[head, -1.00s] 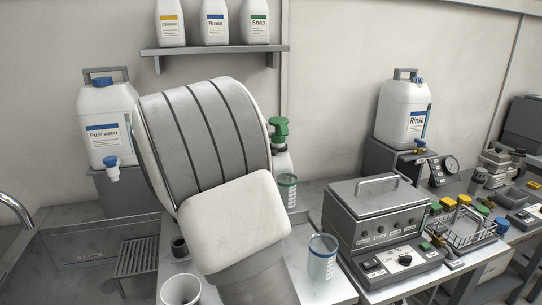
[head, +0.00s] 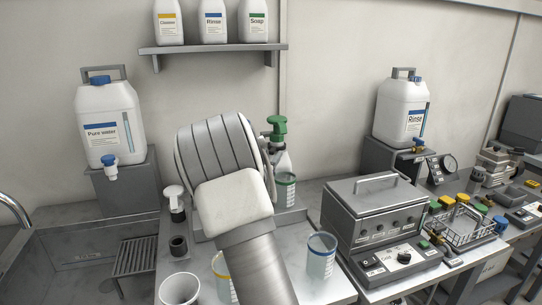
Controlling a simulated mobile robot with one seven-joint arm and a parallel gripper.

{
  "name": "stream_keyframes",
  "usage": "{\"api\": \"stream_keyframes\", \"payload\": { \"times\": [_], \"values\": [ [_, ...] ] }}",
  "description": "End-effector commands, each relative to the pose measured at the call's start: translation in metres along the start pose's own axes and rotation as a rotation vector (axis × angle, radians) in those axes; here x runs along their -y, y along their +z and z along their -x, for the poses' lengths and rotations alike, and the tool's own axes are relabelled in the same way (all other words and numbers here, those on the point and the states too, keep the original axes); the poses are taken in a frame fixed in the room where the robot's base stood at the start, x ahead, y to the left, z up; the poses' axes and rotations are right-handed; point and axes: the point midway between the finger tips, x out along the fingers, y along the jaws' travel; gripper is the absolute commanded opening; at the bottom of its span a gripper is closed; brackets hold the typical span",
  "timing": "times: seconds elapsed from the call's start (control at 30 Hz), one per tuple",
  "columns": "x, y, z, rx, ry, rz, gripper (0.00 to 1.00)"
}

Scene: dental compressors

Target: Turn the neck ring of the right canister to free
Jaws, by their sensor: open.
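The white canister labelled Rinse (head: 402,113) stands upright on a grey block at the right. It has a grey handle, a blue cap (head: 418,81) at its neck and a small tap low on its front. Any lock marking on the neck is too small to read. A second white canister, labelled Pure water (head: 110,122), stands at the left. My arm's wrist links fill the middle of the view, left of and apart from the Rinse canister. My gripper is hidden behind these links, so its jaws do not show.
A green-topped pump bottle (head: 278,130) stands close behind my arm. A white pump (head: 174,200), beakers (head: 321,256) and a white cup (head: 180,289) stand around it. A grey lidded machine (head: 378,210) stands in front of the Rinse canister. A bottle shelf (head: 213,51) hangs above.

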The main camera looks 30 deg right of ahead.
Motion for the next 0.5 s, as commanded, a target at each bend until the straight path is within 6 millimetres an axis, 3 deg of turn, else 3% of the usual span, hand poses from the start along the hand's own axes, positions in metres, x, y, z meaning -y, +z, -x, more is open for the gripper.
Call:
{"api": "stream_keyframes", "payload": {
  "times": [0.37, 0.5],
  "values": [
    [-0.0002, 0.0003, -0.0063, 0.0, 0.0, 0.001, 0.5],
    [-0.0002, 0.0002, -0.0062, 0.0, 0.0, 0.001, 0.28]
  ]
}}
